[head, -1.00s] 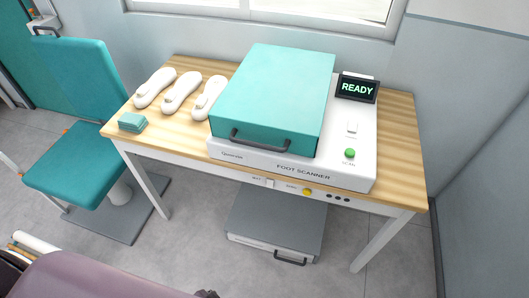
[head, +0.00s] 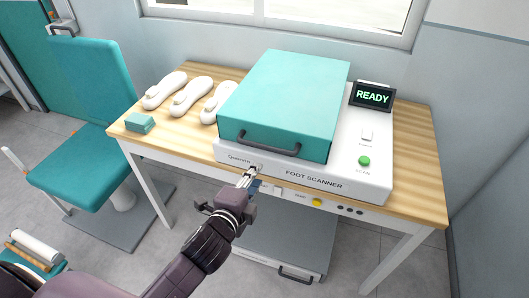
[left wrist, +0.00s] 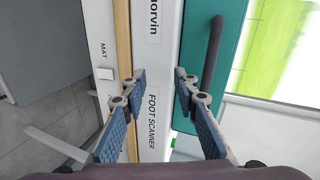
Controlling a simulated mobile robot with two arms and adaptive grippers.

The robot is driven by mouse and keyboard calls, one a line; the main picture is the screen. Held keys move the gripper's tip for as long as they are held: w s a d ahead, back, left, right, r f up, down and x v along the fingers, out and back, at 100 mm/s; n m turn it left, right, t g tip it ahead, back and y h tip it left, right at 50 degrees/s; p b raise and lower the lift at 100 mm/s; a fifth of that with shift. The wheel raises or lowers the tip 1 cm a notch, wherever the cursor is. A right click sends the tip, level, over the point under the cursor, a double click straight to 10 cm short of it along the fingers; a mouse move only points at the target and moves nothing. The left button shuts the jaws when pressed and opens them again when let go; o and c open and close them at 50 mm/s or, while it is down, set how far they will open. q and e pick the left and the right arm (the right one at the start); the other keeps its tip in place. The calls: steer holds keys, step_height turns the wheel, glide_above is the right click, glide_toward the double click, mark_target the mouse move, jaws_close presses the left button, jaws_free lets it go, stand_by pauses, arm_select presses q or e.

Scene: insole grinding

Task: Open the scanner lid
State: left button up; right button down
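The foot scanner (head: 345,187) is a white box on a wooden table, with a teal lid (head: 295,95) that is closed. A dark bar handle (head: 268,144) runs along the lid's front face, and the handle also shows in the left wrist view (left wrist: 213,50). My left gripper (head: 252,172) is just in front of the scanner's front edge, below the handle and apart from it. In the left wrist view its two blue-padded fingers (left wrist: 160,85) are spread apart with nothing between them. My right gripper is not in view.
The wooden table (head: 420,170) also holds several white foot forms (head: 190,96) and a small teal block (head: 140,122). A screen (head: 372,96) reads READY above a green button (head: 364,160). A teal chair (head: 95,85) stands at left. A grey unit (head: 285,245) sits under the table.

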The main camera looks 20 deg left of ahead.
arm_select(q)
steer(key=m+t, duration=0.1)
glide_toward(264, 145)
steer(key=w+f, duration=0.2)
steer(key=x, duration=0.8)
steer(key=shift+r, duration=0.35)
steer(key=shift+d, duration=0.1)
jaws_close()
